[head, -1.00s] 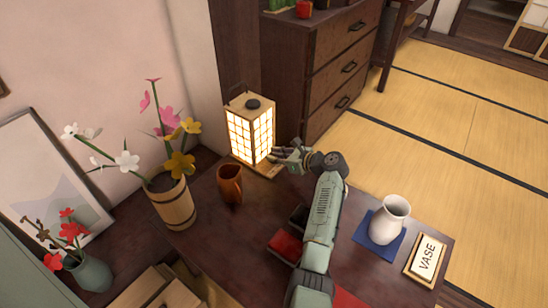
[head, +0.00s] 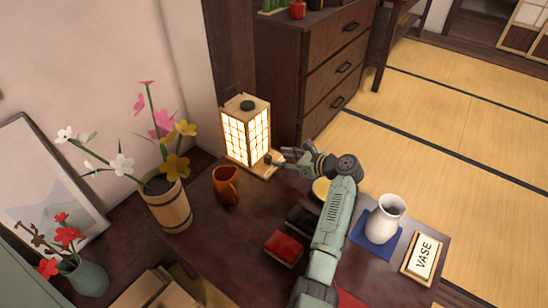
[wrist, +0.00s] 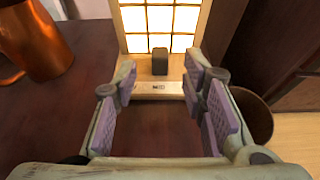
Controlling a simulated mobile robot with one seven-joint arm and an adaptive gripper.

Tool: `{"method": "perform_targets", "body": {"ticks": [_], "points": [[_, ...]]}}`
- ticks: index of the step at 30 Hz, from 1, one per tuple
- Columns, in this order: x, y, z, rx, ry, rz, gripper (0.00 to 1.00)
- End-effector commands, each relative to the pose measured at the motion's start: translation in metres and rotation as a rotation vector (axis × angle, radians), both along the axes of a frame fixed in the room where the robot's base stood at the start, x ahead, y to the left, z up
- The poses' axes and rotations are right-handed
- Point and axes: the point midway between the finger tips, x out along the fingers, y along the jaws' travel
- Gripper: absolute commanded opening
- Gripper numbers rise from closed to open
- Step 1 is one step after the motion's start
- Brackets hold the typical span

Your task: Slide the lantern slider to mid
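The lit paper lantern (head: 246,137) stands on a wooden base at the far edge of the dark table. Its slider knob, a dark block (wrist: 159,61), shows in the wrist view on the base in front of the glowing panes. A pale strip with a small dark marking (wrist: 158,87) lies in front of the knob; the marking is too small to read surely. My gripper (wrist: 162,76) is open and faces the knob. The knob sits between the two fingertips in the picture, with no visible contact. In the head view my gripper (head: 281,159) is just right of the lantern base.
A copper-brown cup (head: 226,185) stands left of my gripper. A wooden flower bucket (head: 167,208) is further left. Red and black boxes (head: 284,250) lie beside my arm. A white vase (head: 386,222) on a blue mat is at right. Dark drawers (head: 310,75) rise behind.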

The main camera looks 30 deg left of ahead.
Motion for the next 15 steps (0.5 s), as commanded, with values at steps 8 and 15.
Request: {"method": "perform_targets", "body": {"ticks": [8,15], "points": [[-0.006,-0.046,0.019,0.0,0.0,-0.002,0.38],[-0.008,-0.056,0.023,0.0,0.0,0.0,0.38]]}}
